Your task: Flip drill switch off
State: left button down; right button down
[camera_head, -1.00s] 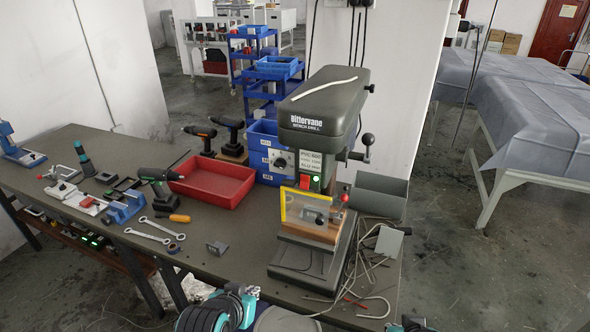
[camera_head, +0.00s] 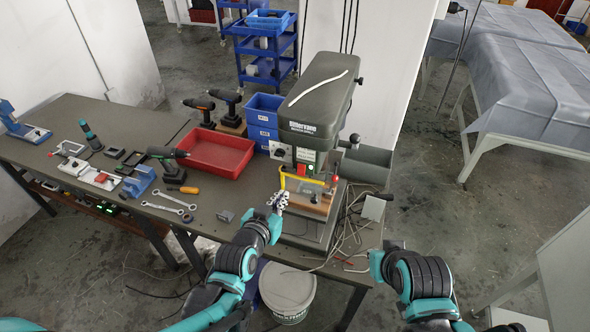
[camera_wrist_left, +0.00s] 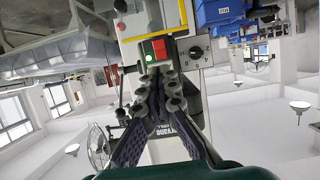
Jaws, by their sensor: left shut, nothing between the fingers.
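The bench drill (camera_head: 318,100) is a dark green machine on the workbench. Its red switch (camera_head: 302,170) shows small on the front of the head, partly behind the yellow guard (camera_head: 300,179). In the left wrist view the red switch (camera_wrist_left: 159,49) sits on the drill's front panel, beside a lit green spot (camera_wrist_left: 148,57). My left gripper (camera_head: 279,199) is in front of the drill, close to the guard. In the left wrist view its fingertips (camera_wrist_left: 159,76) are together and empty, just below the switch in the picture. I cannot tell whether they touch the panel. My right arm shows, but not its fingers.
A red tray (camera_head: 217,153), blue bins (camera_head: 264,118), a green drill (camera_head: 166,160) and wrenches (camera_head: 163,208) lie left of the bench drill. A white bucket (camera_head: 288,293) stands in front.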

pick_arm(q)
jog(key=shift+w, duration=0.1)
jog(key=b, duration=0.2)
send_near(300, 172)
jog(key=x, duration=0.7)
dwell(0.3)
